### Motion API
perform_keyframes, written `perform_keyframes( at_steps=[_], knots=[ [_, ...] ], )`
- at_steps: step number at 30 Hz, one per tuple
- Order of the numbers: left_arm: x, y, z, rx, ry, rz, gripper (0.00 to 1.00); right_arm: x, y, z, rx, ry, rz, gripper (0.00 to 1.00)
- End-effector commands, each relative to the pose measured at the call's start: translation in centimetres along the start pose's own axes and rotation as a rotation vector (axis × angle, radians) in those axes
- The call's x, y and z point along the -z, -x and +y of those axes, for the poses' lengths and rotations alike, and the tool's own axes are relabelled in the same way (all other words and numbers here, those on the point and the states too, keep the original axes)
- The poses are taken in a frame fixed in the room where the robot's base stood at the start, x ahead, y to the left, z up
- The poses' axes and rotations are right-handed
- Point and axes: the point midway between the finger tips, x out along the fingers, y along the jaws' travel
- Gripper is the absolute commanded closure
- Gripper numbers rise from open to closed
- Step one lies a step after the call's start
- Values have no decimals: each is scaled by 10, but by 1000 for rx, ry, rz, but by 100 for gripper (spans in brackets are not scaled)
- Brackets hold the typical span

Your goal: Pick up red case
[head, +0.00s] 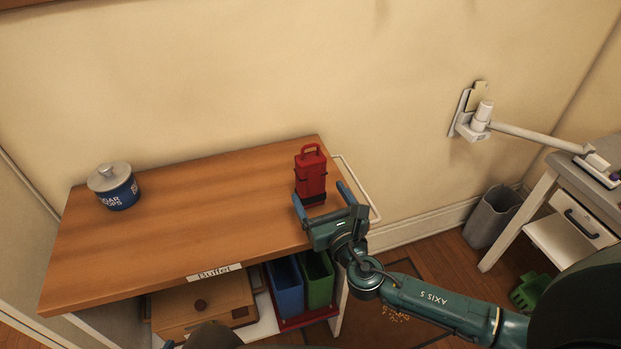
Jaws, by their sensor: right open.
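The red case (311,176) stands upright near the right end of the wooden tabletop, with its handle on top and dark bands on its side. My right gripper (319,191) is open at the near side of the case. Its two blue fingers point toward the case, one on the left and one on the right of its lower part. I cannot tell whether either finger touches it. My left gripper is not in view.
A blue jar with a grey lid (114,187) stands at the left of the table (200,230); the middle is clear. Below are a wooden box (202,306), a blue bin (285,288) and a green bin (318,278). A white rail (360,185) edges the table's right side.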

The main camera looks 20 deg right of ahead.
Motion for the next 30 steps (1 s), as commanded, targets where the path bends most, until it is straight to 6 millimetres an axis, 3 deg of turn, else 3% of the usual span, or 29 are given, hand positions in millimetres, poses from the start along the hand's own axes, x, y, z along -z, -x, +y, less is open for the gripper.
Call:
perform_keyframes(
  at_steps=[7, 16, 24, 30],
  knots=[
    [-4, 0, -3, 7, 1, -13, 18, -2, -20, 0, 1, -2, 0, 18],
    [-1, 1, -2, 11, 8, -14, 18, -1, -59, 1, 0, -3, 1, 18],
    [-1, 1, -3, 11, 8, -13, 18, -1, -62, 0, 0, -3, 2, 18],
    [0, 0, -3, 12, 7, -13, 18, -1, -62, 0, 0, -3, 2, 35]
  ],
)
